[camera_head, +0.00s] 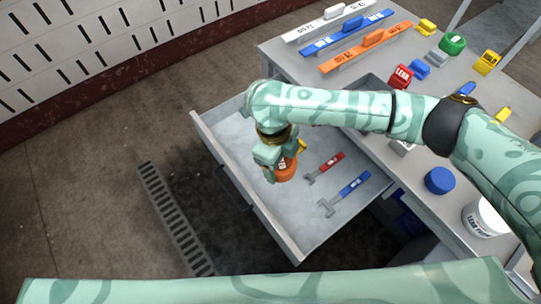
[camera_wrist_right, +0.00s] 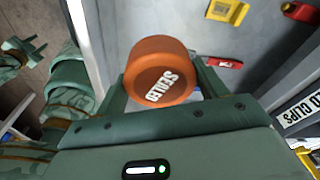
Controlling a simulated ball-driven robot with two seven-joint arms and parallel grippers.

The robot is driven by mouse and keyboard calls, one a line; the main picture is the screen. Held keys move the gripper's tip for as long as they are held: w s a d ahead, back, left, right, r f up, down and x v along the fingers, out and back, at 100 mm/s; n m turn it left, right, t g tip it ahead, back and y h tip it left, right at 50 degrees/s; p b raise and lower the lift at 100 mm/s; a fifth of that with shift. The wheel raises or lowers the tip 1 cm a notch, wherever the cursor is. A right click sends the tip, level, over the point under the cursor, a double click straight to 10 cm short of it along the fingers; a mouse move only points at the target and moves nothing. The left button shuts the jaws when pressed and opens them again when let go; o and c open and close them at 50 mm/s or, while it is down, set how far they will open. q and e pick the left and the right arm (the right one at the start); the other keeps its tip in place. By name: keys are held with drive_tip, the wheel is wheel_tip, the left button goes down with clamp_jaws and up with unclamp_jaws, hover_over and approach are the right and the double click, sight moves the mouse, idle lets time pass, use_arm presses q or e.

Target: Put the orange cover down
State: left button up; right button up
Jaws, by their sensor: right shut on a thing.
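The orange cover (camera_head: 287,171) is a short round cap with white lettering. My right gripper (camera_head: 275,157) is shut on it, above the floor of the open grey drawer (camera_head: 245,190). In the right wrist view the orange cover (camera_wrist_right: 160,70) sits between the two fingers of my right gripper (camera_wrist_right: 160,90), its lettered face toward the camera. I cannot tell whether the cover touches the drawer floor. My left arm crosses the bottom of the head view; its gripper does not show clearly.
A red hammer (camera_head: 324,168) and a blue hammer (camera_head: 345,193) lie in the drawer, with a yellow piece (camera_head: 302,145) behind my gripper. The bench (camera_head: 290,60) holds a blue cap (camera_head: 440,180), a white tub (camera_head: 483,219) and several coloured parts. The drawer's near part is clear.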

drive_tip(key=w+a+f+b, duration=0.1)
drive_tip(key=w+f, duration=0.1)
drive_tip(key=w+a+f+b, duration=0.1)
drive_tip(key=w+f+b, duration=0.1)
drive_tip(key=w+a+f+b, duration=0.2)
drive_tip(key=f, duration=0.1)
drive_tip(key=f+b, duration=0.2)
drive_tip(key=f, duration=0.1)
drive_tip(key=shift+w+a+f, duration=0.2)
drive_tip(key=shift+f, duration=0.1)
use_arm(q)
drive_tip(key=s+f+g, duration=0.1)
drive_tip(key=s+f, duration=0.2)
drive_tip(key=f, duration=0.4)
drive_tip(key=shift+s, duration=0.15)
use_arm(e)
drive_tip(key=shift+r, duration=0.15)
use_arm(q)
drive_tip(key=shift+f, duration=0.15)
use_arm(e)
drive_tip(key=o, duration=0.9)
drive_tip(key=shift+o, duration=0.2)
